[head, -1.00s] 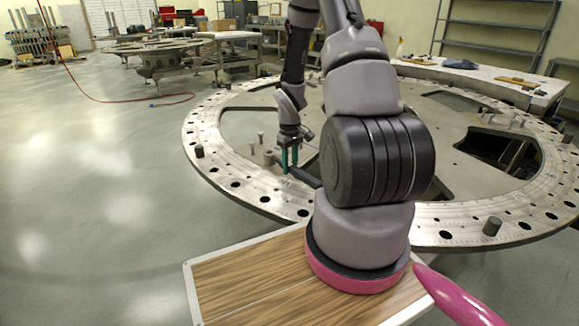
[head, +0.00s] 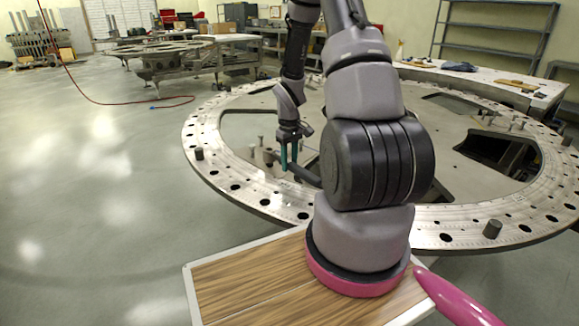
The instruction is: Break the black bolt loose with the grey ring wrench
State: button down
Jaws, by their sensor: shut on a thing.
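My gripper (head: 289,164) is at the near-left part of the big turret plate, its teal fingers pointing down. It is shut on the grey ring wrench (head: 306,174), a dark bar that slants down to the right until my arm hides its end. The wrench's left end lies by the fingers among small posts on the plate; I cannot tell whether its ring is around a bolt. Dark round pegs stand on the plate's rim at the left (head: 199,153) and near right (head: 492,228). I cannot tell which thing is the black bolt.
The round metal turret plate (head: 237,187) has a rim full of holes and large cut-outs. Light bolts (head: 261,140) stand near my gripper. A white-edged wooden top (head: 240,282) is in front.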

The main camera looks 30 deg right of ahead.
jog(key=shift+r, duration=0.35)
jog(key=shift+r, duration=1.75)
jog(key=shift+w, duration=0.1)
